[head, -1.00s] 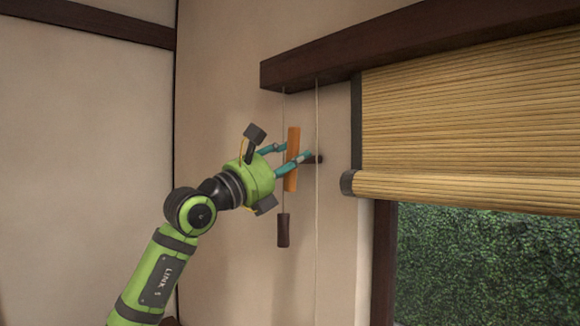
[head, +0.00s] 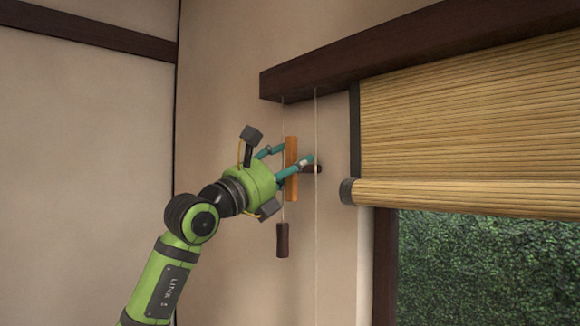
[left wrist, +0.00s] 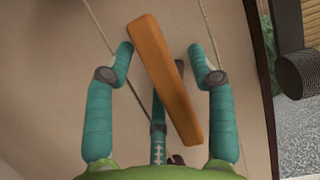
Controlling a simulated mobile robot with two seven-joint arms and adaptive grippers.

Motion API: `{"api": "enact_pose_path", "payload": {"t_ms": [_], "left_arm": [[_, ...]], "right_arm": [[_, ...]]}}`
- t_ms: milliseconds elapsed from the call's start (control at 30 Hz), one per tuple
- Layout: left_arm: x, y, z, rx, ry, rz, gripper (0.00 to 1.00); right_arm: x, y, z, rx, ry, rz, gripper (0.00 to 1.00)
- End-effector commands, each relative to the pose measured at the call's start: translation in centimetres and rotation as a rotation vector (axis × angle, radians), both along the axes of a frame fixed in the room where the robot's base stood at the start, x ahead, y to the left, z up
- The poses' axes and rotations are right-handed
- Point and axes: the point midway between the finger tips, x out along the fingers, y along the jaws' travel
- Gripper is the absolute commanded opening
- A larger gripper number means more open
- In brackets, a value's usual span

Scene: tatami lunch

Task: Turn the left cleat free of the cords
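The left cleat (head: 291,168) is an orange-brown wooden bar, close to upright at the wall in the head view. In the left wrist view the cleat (left wrist: 165,80) runs slanted between the side fingers. My left gripper (head: 297,154) has its fingers spread on either side of the cleat; in the wrist view the fingertips (left wrist: 160,49) look open, with a third finger partly behind the bar. I cannot tell whether any finger touches it. A left cord (head: 283,112) passes beside the cleat's top, and a right cord (head: 316,125) hangs to its right. My right gripper is out of view.
A dark wooden pull (head: 282,240) hangs below the cleat. A dark beam (head: 330,70) runs above, with a rolled bamboo blind (head: 460,192) at right. The wall left of my arm is clear.

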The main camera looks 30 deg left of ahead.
Motion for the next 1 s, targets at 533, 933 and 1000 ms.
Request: {"api": "enact_pose_path", "payload": {"t_ms": [533,933,1000], "left_arm": [[-3.0,1.0,-2.0,0.008,0.009,0.002,0.57],[-9.2,3.2,-4.7,0.003,0.009,0.000,0.57],[-9.8,3.3,-4.8,0.003,0.007,0.000,0.57]], "right_arm": [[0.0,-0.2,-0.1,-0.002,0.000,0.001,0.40],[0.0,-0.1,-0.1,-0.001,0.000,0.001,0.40],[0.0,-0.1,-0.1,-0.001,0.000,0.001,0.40]]}}
